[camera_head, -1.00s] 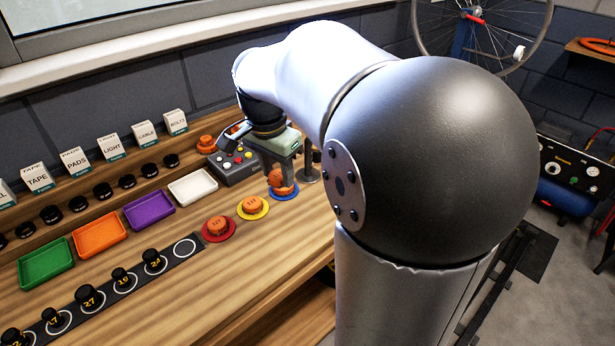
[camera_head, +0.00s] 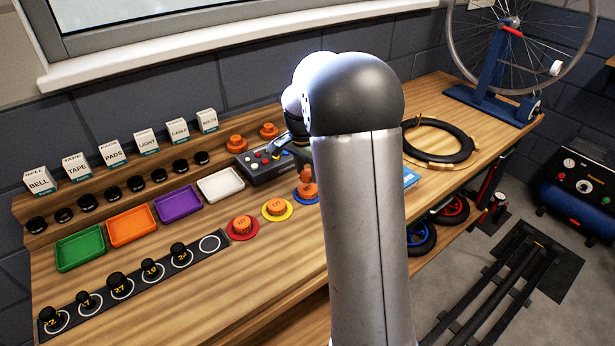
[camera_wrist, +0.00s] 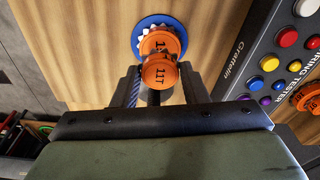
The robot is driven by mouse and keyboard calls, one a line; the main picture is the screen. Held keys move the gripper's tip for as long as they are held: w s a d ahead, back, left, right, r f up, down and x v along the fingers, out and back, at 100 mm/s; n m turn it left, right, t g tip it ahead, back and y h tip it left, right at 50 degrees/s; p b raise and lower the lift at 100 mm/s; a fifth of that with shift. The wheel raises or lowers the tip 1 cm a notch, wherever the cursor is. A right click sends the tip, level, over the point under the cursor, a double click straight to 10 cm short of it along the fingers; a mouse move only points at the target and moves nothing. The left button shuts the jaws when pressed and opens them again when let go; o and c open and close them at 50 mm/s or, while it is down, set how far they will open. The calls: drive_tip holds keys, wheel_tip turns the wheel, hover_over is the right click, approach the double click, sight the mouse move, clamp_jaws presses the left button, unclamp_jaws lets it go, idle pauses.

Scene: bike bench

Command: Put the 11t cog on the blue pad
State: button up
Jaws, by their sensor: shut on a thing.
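The orange cog marked 11T (camera_wrist: 158,76) is between the fingers of my gripper (camera_wrist: 160,84) in the wrist view, shut on it. A second orange cog (camera_wrist: 158,42) with a partly hidden mark sits on the blue pad (camera_wrist: 178,24), just beyond the held cog. The blue pad (camera_head: 315,194) also shows in the head view, with the orange cogs (camera_head: 307,190) one above the other there. I cannot tell whether the held cog touches the lower one. My arm hides most of the gripper in the head view.
A red pad (camera_head: 231,236) and a yellow pad (camera_head: 289,213) each bear an orange cog. A grey tester box (camera_head: 262,172) stands close behind the blue pad. Two orange pieces (camera_head: 237,142) sit on the shelf.

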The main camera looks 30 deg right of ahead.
sight(307, 174)
drive_tip(key=shift+f, duration=1.6)
drive_tip(key=shift+f, duration=0.1)
drive_tip(key=shift+f, duration=0.15)
drive_tip(key=o, duration=0.9)
drive_tip(key=shift+o, duration=0.2)
